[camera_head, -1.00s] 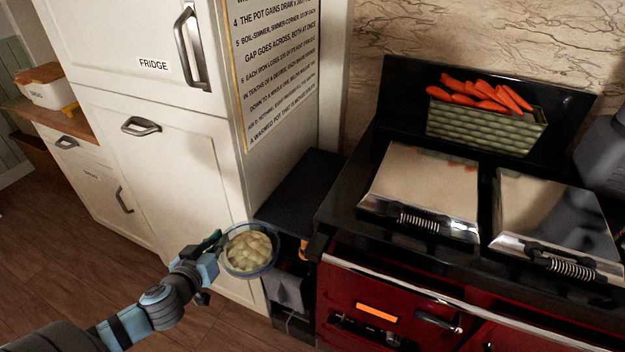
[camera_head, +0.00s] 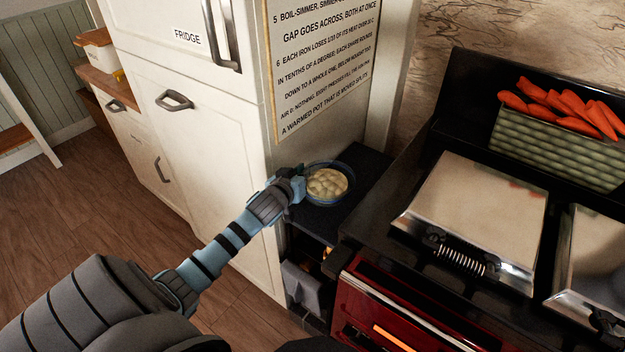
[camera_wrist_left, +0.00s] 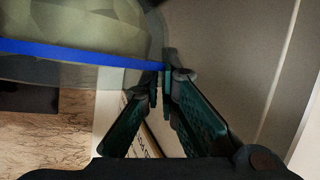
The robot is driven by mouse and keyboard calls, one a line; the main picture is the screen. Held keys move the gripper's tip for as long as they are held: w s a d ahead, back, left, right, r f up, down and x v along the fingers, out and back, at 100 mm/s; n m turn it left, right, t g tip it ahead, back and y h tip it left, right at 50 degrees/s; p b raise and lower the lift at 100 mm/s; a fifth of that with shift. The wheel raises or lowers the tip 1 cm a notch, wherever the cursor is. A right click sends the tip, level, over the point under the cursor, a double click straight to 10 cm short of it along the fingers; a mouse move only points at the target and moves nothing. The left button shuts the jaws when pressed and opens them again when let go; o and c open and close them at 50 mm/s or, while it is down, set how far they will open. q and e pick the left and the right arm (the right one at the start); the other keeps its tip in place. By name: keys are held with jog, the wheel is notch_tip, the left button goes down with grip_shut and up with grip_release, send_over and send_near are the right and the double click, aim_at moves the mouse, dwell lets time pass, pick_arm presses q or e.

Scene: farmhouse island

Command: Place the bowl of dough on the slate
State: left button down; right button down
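The bowl of dough, a blue-rimmed bowl with pale lumpy dough (camera_head: 327,184), is over the dark slate (camera_head: 366,165) between the fridge and the stove. I cannot tell whether its base touches the slate. My left gripper (camera_head: 300,184) is at the bowl's left side, shut on its rim. In the left wrist view the bowl (camera_wrist_left: 70,50) fills the upper left, and the fingers (camera_wrist_left: 166,80) close together at its edge. Part of the slate is hidden under the bowl. My right gripper is not in view.
The white fridge (camera_head: 215,140) stands close on the left of the slate. The stove with metal lids (camera_head: 480,205) stands to the right, with a green container of carrots (camera_head: 550,148) behind. An open niche with a grey bin (camera_head: 300,283) is below the slate.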

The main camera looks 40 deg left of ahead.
aim_at(310, 176)
pick_arm(q)
jog(key=w, duration=0.3)
jog(key=shift+w+f, duration=0.25)
jog(key=shift+w, duration=0.1)
notch_tip(310, 176, down, 3)
jog(key=shift+r+b, duration=0.2)
jog(key=shift+b, duration=0.4)
jog(key=shift+s+f, duration=0.2)
jog(key=shift+f, duration=0.05)
jog(key=shift+r, duration=0.1)
jog(key=shift+w, duration=0.1)
jog(key=c, duration=1.8)
grip_release()
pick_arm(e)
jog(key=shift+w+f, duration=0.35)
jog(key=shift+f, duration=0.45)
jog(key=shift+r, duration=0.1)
